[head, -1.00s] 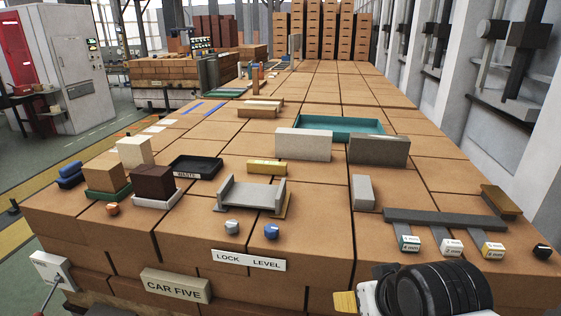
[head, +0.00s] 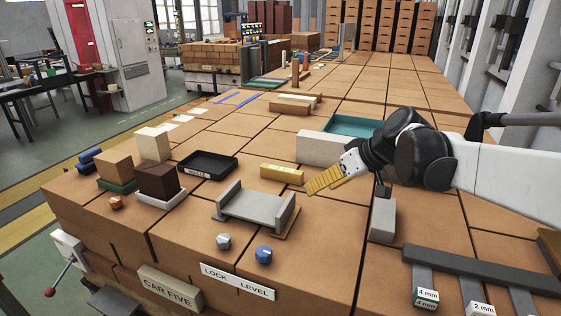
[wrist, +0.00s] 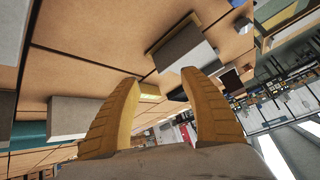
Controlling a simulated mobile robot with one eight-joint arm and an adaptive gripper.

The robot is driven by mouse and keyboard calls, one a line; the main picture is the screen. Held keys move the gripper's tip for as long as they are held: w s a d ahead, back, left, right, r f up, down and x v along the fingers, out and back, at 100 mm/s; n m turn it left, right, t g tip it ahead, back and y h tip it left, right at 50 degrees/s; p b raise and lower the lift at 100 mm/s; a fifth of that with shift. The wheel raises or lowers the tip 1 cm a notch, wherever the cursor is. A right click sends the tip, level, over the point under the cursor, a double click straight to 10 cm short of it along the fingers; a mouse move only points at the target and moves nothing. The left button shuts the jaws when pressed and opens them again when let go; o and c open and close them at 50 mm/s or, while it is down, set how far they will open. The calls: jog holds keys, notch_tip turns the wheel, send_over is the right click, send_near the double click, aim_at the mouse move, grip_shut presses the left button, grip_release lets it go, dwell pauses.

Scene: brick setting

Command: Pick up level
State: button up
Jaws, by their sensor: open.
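The level, a small yellow bar (head: 282,173), lies on the brick-coloured block top in the head view, behind the grey cradle (head: 257,210). My gripper (head: 318,184) has yellow ridged fingers and hangs just right of the level's right end, apart from it in the picture. The fingers hide part of the surroundings there. The exact height above the surface is hard to tell.
A light grey block (head: 322,149) and a teal tray (head: 352,125) stand behind my gripper. A small grey block (head: 383,218) is to its right. A black tray (head: 208,167) lies left of the level. Bare surface lies between the level and the cradle.

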jog(key=w+a+f+n+y, duration=0.1)
jog(key=w+f+n+y, duration=0.15)
jog(key=w, duration=0.85)
jog(key=n+y+p, duration=0.1)
jog(key=n+y, duration=0.3)
jog(key=n, duration=0.1)
send_near(288, 170)
jog(key=shift+w+a+m, duration=0.25)
jog(key=shift+w+a, duration=0.35)
jog(key=shift+a, duration=0.1)
jog(key=shift+w+f, duration=0.2)
jog(key=shift+f, duration=0.05)
jog(key=shift+w+a+f, duration=0.1)
jog(key=shift+a+f, duration=0.05)
jog(key=shift+a, duration=0.2)
jog(key=b+x, duration=0.1)
jog(key=x, duration=0.2)
jog(key=b+x, duration=0.1)
jog(key=x, duration=0.2)
jog(key=b+x, duration=0.1)
jog(key=x, duration=0.3)
jog(key=shift+s+f, duration=0.2)
jog(key=shift+s, duration=0.15)
grip_shut()
jog(key=shift+r, duration=0.1)
